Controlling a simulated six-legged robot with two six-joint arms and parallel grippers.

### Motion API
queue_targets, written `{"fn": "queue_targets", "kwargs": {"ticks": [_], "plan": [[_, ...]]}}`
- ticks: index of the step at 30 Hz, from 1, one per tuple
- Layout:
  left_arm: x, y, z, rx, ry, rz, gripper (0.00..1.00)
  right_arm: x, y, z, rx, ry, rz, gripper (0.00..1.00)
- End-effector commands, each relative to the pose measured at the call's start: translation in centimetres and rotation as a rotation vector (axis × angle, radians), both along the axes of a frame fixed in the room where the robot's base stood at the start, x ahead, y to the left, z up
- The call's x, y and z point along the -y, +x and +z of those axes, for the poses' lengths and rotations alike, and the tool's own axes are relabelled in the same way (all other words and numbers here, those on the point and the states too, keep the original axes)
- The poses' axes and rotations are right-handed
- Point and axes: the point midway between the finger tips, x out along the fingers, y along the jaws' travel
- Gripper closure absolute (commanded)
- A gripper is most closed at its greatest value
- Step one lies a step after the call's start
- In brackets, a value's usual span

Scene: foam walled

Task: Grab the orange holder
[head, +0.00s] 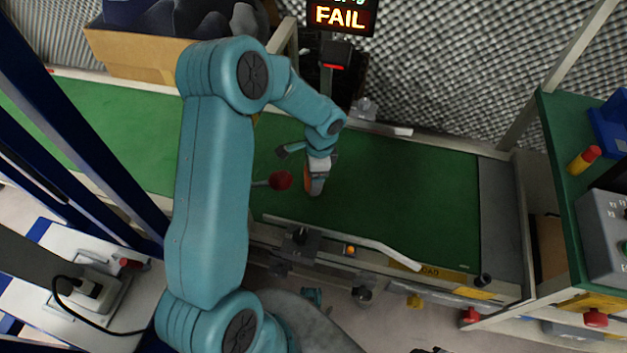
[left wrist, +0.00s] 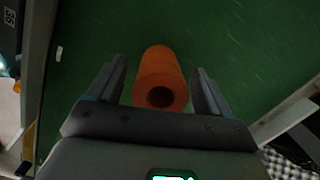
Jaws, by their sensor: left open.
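The orange holder (left wrist: 158,68) is a hollow orange cylinder on the green surface, its open end facing my wrist camera. In the head view only a sliver of the orange holder (head: 307,181) shows, the rest hidden by my gripper. My left gripper (left wrist: 160,78) is open, with one finger on each side of the holder and a visible gap to both. In the head view my left gripper (head: 315,188) reaches down over the green conveyor (head: 410,200). My right gripper is not in view.
A red ball-ended lever (head: 281,180) is just left of my gripper. A metal guide rail (head: 370,245) runs along the near edge. A sign reading FAIL (head: 340,17) stands behind. The belt to the right is clear.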

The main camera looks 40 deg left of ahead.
Motion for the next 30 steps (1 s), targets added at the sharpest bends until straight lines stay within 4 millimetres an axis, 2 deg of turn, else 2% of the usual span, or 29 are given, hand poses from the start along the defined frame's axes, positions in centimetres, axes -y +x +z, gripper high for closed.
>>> {"fn": "queue_targets", "kwargs": {"ticks": [4, 5, 10, 11, 12, 19, 23, 26, 30], "plan": [[-0.1, 0.0, 0.1, 0.001, 0.0, 0.0, 0.2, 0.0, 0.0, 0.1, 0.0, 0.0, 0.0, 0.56], [-0.1, 0.0, 0.1, 0.001, 0.0, 0.0, 0.24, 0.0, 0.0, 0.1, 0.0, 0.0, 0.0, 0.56], [-0.1, 0.0, 0.1, 0.001, 0.0, 0.0, 0.79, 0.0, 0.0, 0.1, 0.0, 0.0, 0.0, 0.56], [-0.1, 0.0, 0.1, 0.001, 0.0, 0.0, 0.8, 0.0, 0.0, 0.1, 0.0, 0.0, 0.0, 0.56], [-0.1, 0.0, 0.1, 0.001, 0.0, 0.0, 0.86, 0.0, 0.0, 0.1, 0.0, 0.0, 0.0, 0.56], [-0.1, 0.0, 0.3, 0.001, 0.0, 0.0, 0.86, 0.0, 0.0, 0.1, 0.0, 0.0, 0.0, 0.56], [-0.2, 0.0, 1.3, 0.003, 0.001, 0.0, 0.86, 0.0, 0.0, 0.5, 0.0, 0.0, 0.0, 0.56], [-0.2, 0.0, 2.8, 0.004, 0.002, 0.002, 0.86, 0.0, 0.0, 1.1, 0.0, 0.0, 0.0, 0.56], [-0.2, 0.1, 6.6, 0.008, 0.002, 0.001, 0.86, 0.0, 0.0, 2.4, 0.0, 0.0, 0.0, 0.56]]}}
